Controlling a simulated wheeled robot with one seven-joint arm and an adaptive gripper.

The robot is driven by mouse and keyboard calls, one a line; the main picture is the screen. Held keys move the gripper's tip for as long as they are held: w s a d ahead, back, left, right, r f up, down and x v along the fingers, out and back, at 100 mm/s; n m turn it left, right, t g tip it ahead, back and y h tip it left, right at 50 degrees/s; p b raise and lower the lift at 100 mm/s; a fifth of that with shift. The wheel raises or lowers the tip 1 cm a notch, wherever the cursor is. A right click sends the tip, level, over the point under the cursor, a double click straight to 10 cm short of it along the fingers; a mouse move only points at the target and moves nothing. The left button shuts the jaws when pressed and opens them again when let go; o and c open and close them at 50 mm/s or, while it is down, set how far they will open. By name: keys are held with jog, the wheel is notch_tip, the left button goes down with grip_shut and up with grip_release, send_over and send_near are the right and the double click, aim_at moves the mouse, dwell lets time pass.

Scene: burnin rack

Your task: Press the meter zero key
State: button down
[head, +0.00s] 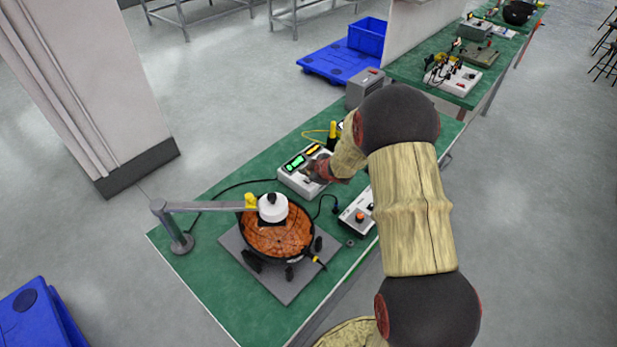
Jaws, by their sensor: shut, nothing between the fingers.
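The meter (289,179) is a light grey box on the green bench, with a lit green display on its sloped face. My gripper (309,174) is over the right part of the meter's face, shut and empty. From this view I cannot tell whether the fingertips touch the meter. The zero key cannot be made out; the gripper and my wrist cover part of the panel.
A round copper-coloured coil (272,240) on a grey plate stands in front of the meter, with a white-capped post arm (213,206) over it. A small control box (357,215) sits to the right. A grey box (363,88) and yellow-black probe (332,136) stand behind.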

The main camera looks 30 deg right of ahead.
notch_tip(320, 180, up, 5)
jog(key=p, duration=0.5)
jog(key=shift+r, duration=0.1)
dwell(0.8)
